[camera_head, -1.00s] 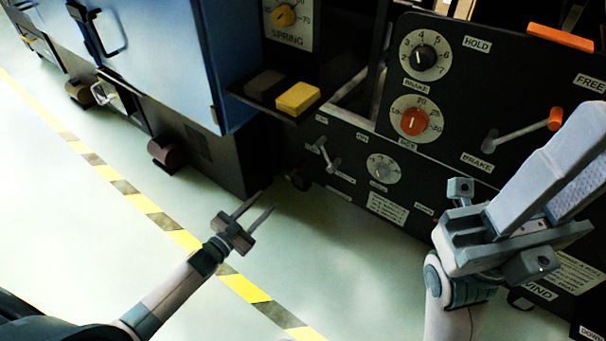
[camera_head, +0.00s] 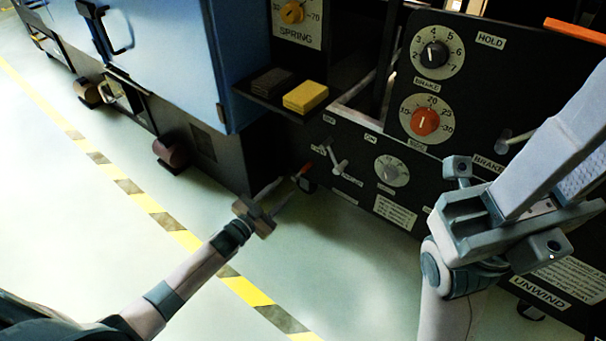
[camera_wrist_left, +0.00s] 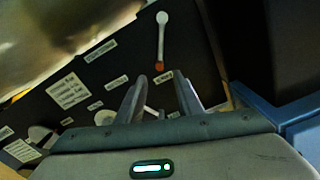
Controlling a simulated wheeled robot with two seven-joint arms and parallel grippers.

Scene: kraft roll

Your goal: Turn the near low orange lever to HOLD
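The low lever's orange tip (camera_head: 304,170) shows at the lower left of the dark panel in the head view. In the left wrist view the lever (camera_wrist_left: 161,40) has a pale arm and an orange end (camera_wrist_left: 158,66). My left gripper (camera_head: 293,179) is open and empty, its fingertips close to the orange tip. In the left wrist view the orange end lies just beyond the gap between the fingers (camera_wrist_left: 155,80); contact cannot be told. The small labels beside the lever are unreadable. My right gripper (camera_head: 520,200) is large at the right; its finger gap is unclear.
A pale grey lever (camera_head: 337,161) and a grey dial (camera_head: 391,171) are on the panel nearby. Above are an orange dial (camera_head: 426,121), a brake dial (camera_head: 436,55) and a yellow block (camera_head: 306,97). A blue cabinet (camera_head: 170,60) stands left. The floor (camera_head: 330,260) is clear.

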